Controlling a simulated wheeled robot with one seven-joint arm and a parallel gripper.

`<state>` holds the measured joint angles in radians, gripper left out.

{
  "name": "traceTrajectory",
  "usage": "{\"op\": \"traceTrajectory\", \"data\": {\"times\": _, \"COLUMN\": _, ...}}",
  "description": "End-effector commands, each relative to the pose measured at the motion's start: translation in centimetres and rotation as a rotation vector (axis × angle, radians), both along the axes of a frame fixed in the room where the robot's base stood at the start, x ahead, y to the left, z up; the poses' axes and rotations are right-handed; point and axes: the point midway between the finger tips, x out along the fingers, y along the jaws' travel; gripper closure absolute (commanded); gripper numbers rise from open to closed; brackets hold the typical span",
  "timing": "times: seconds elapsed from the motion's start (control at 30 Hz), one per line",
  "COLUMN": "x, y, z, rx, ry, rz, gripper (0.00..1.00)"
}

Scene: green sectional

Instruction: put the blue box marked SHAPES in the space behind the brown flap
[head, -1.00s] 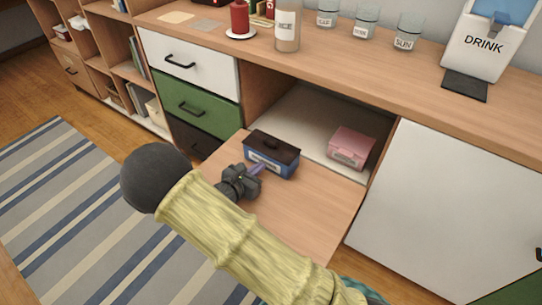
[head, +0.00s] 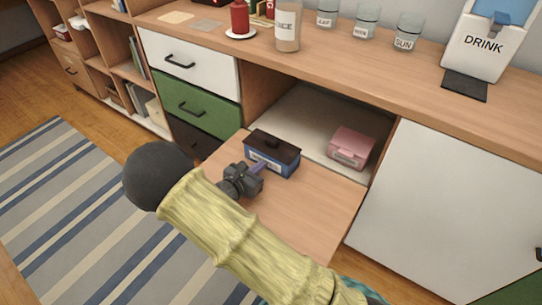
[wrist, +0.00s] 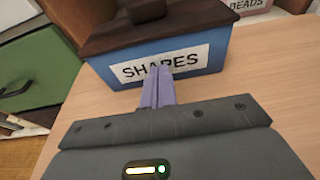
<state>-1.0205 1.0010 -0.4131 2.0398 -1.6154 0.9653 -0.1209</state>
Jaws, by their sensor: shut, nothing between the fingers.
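The blue box marked SHAPES (head: 272,160) has a dark brown lid with a handle. It stands on the lowered brown flap (head: 310,205), near the front of the open space (head: 308,115). In the wrist view the box (wrist: 215,55) fills the upper middle, its label facing me. My gripper (head: 262,165) is at the front face of the box. In the wrist view its purple fingers (wrist: 158,85) are together, with nothing between them, and their tips overlap the label's lower edge. I cannot tell for sure whether they touch the box.
A pink box (head: 351,148), its label reading BEADS in the wrist view, sits at the right of the space. The white door (head: 445,205) is to the right, drawers (head: 200,105) to the left. The flap's right part is bare.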

Motion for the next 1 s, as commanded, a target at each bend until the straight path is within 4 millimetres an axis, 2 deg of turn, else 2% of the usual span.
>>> {"op": "traceTrajectory", "data": {"times": 1.0, "x": 3.3, "y": -2.6, "z": 0.0, "rx": -0.001, "ry": -0.001, "rz": -0.001, "gripper": 1.00}}
